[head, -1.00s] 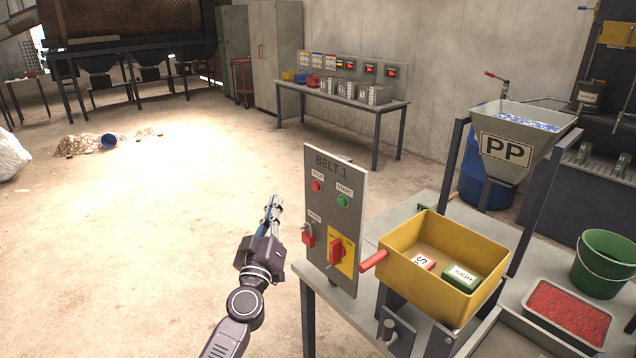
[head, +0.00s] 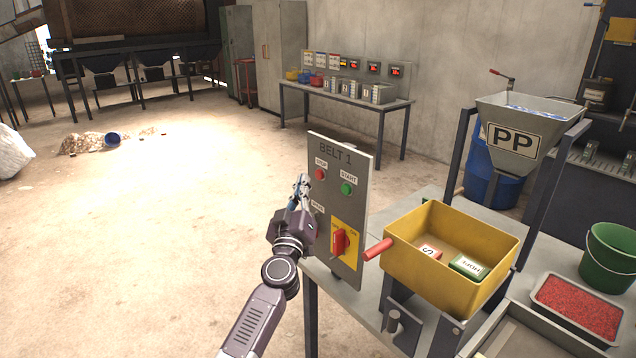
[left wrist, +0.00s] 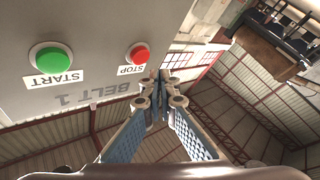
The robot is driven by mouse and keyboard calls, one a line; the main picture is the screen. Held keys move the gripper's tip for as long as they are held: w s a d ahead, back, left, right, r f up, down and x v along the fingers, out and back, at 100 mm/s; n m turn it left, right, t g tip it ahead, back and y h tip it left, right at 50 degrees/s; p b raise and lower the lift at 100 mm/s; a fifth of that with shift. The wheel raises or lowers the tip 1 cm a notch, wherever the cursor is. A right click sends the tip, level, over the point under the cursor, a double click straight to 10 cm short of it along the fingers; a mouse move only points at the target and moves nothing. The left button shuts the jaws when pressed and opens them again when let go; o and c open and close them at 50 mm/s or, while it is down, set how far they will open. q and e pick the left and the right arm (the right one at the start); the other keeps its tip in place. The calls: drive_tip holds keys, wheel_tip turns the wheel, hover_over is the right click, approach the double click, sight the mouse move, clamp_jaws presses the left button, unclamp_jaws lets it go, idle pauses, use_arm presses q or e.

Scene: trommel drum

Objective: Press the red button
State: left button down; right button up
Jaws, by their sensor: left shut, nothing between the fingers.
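The red STOP button (head: 320,174) is on the upper left of the grey BELT 1 panel (head: 342,200), with the green START button (head: 346,189) to its right. In the left wrist view the red button (left wrist: 137,54) is just above the fingertips, and the green button (left wrist: 54,60) is further left. My left gripper (head: 301,182) is shut and empty, beside the panel's left edge near the red button; its tips (left wrist: 160,82) appear apart from the button. A red rotary switch (head: 340,241) on a yellow plate is lower on the panel. My right gripper is not in view.
A yellow bin (head: 455,245) with small labelled blocks stands right of the panel, its red handle (head: 378,250) pointing toward it. A PP hopper (head: 515,140), a green bucket (head: 610,262) and a tray of red granules (head: 578,308) are further right.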

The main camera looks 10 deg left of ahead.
use_arm(q)
drive_tip(key=shift+w+d+r, duration=0.1)
drive_tip(key=shift+w+d, duration=0.3)
drive_tip(key=shift+w, duration=0.05)
idle(1.2)
drive_tip(key=shift+w+d, duration=0.25)
drive_tip(key=shift+w, duration=0.1)
drive_tip(key=shift+w+d+b, duration=0.3)
drive_tip(key=shift+w, duration=0.05)
idle(0.7)
drive_tip(key=shift+s+a, duration=0.1)
drive_tip(key=shift+s+a+p, duration=0.45)
drive_tip(key=shift+s+p, duration=0.15)
drive_tip(key=shift+p, duration=0.15)
